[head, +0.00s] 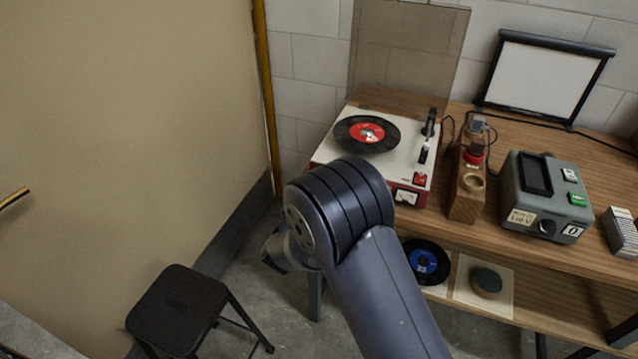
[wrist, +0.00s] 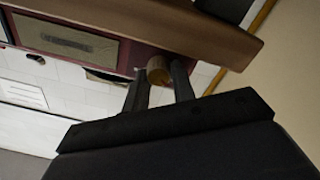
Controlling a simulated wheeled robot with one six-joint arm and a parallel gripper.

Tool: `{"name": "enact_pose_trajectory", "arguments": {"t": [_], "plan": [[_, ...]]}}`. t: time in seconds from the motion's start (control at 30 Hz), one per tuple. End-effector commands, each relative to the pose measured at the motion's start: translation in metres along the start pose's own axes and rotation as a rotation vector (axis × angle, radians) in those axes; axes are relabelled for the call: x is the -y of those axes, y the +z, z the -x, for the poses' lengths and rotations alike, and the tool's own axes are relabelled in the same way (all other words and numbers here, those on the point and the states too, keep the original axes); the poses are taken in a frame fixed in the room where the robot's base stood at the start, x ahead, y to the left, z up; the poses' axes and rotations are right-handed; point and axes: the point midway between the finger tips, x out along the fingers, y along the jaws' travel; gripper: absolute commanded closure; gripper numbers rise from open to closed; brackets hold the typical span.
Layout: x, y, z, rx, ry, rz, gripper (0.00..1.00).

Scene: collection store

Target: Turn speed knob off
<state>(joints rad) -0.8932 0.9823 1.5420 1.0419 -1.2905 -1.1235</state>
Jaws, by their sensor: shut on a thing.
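A record player (head: 388,165) with a cream top, red front and black record stands at the left end of the wooden workbench. In the wrist view its dark red front (wrist: 110,50) shows a framed panel at left and a small brass-coloured round knob (wrist: 157,68). My gripper (wrist: 160,78) has its two dark fingers on either side of this knob, shut on it. In the head view my arm covers the left part of the player's front, so the knob and my fingertips are hidden there. I cannot read the knob's setting.
A wooden block with a bottle (head: 467,190), a grey-green device (head: 545,200) and a grey box (head: 620,232) stand right on the bench (head: 420,222). The lower shelf holds a blue-label record (head: 428,262). A black stool (head: 178,308) stands at lower left.

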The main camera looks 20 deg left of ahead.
Motion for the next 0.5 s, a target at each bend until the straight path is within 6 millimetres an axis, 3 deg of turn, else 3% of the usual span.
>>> {"name": "enact_pose_trajectory", "arguments": {"t": [0.37,0.4,0.5], "plan": [[0.0005,0.0005,0.0004,0.0,-0.001,0.007,0.98],[0.0005,0.0005,0.0004,0.0,-0.001,0.007,0.74],[0.0004,0.0004,0.0004,0.0,-0.001,0.006,0.66]]}}
